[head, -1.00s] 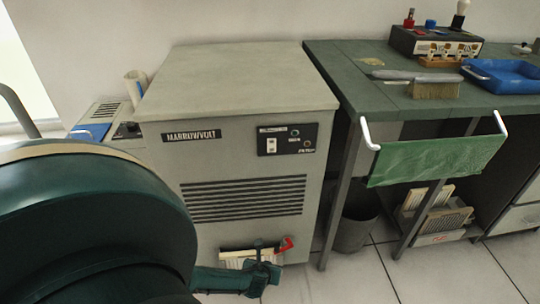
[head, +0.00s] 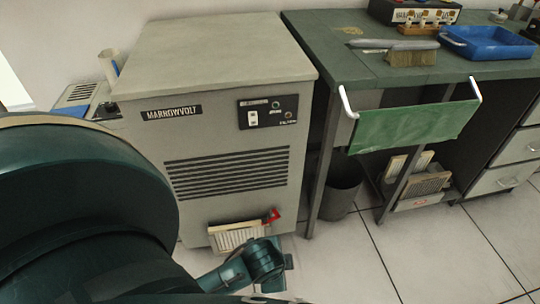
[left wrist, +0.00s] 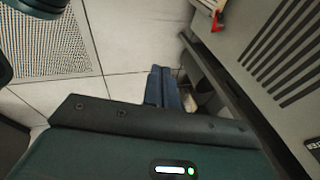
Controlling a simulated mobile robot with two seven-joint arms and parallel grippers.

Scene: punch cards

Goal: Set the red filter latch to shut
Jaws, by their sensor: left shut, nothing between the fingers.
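The red filter latch (head: 272,216) is at the upper right corner of the pale ribbed filter (head: 238,238), low on the front of the grey MARROWVOLT cabinet (head: 235,215). Its exact setting is too small to tell. My left gripper (head: 286,262) is shut and empty, just below and in front of the filter, apart from the latch. In the left wrist view, the shut fingers (left wrist: 163,86) are over the floor and the red latch (left wrist: 217,18) is at the top right. My right gripper is not in view.
A desk (head: 345,70) stands right of the cabinet, with a green cloth (head: 415,126) hanging on a white rail. A grey bin (head: 340,195) is beneath the desk, close to the cabinet. The tiled floor (head: 400,245) in front is clear.

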